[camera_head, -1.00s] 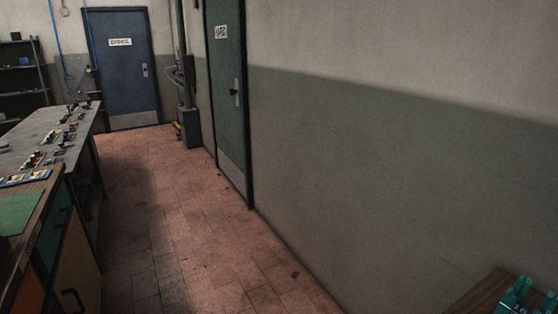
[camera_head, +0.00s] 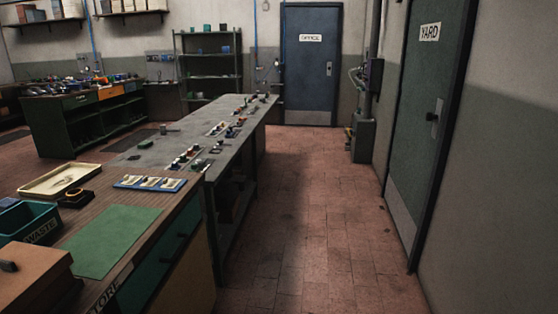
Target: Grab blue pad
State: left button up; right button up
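I cannot make out a blue pad for certain in the head view. A flat blue strip (camera_head: 150,183) with several pale pieces on it lies on the near wooden bench, at its far end. A flat green mat (camera_head: 112,240) lies on the same bench, closer to me. Neither of my grippers shows in the head view.
The near bench also holds a teal bin (camera_head: 28,222) marked WASTE, a cream tray (camera_head: 60,179) and a brown box (camera_head: 30,275). A long grey table (camera_head: 190,140) with small items stands beyond. The tiled floor (camera_head: 310,230) on the right is clear up to the doors.

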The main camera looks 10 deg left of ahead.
aim_at(174, 165)
jog(key=i, duration=2.3)
jog(key=i+u, duration=0.45)
jog(key=i+l+u, duration=0.2)
jog(key=i+u, duration=0.3)
jog(key=i+l+u, duration=0.45)
jog(key=k+j, duration=0.1)
